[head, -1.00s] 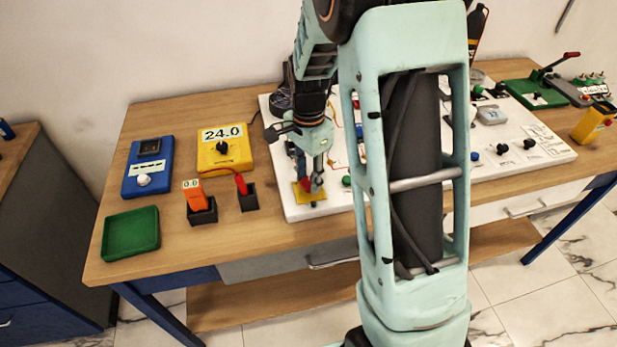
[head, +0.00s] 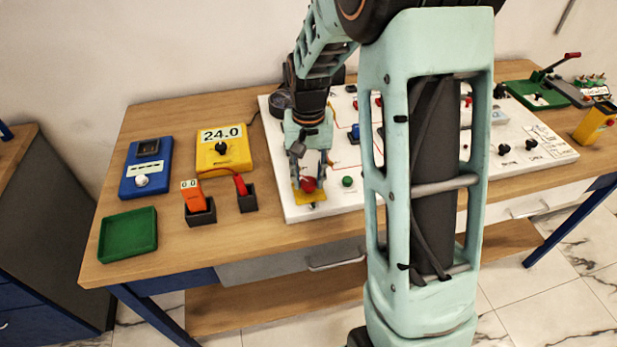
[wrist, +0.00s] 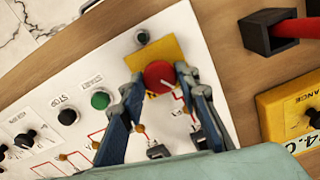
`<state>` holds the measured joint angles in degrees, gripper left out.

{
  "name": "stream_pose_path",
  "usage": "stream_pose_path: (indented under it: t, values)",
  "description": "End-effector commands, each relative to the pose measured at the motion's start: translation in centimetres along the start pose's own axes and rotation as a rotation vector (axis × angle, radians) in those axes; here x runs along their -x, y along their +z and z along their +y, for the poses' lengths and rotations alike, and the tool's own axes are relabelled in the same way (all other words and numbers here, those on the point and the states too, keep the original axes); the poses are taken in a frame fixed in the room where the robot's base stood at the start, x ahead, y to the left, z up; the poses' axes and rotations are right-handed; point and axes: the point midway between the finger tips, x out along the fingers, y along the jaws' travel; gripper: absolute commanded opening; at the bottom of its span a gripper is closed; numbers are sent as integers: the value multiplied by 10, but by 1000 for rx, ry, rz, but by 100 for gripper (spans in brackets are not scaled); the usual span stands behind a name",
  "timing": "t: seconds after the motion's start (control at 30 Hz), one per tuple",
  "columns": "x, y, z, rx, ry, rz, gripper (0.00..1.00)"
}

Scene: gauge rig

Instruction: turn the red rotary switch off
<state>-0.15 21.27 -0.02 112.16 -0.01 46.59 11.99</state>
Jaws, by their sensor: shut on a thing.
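The red rotary switch (wrist: 158,76) is a round knob with a pale line on it, on a yellow plate (wrist: 166,46) at the edge of the white panel. It also shows in the head view (head: 309,184). My gripper (wrist: 157,83) has one blue finger on each side of the knob and is shut on it. In the head view my gripper (head: 311,172) points down over the plate. The pale line slants across the knob's lower right in the wrist view.
A green button (head: 347,181) and a black button (wrist: 67,116) stand close by on the white panel (head: 330,207). Left of the panel are black holders with a red probe (head: 240,185) and an orange one (head: 194,200), a yellow meter (head: 224,155) and a green tray (head: 129,236).

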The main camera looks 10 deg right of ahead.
Motion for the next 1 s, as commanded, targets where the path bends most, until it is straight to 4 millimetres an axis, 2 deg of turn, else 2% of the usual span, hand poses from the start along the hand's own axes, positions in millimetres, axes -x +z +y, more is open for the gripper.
stream_pose_path:
  t: [0.4, 0.97, 1.0]
  values:
    - [1, -1, 0, 193, -1, 3, 5]
    - [1, -1, 0, 224, 0, 3, 5]
    - [1, -1, 0, 224, 0, 4, 32]
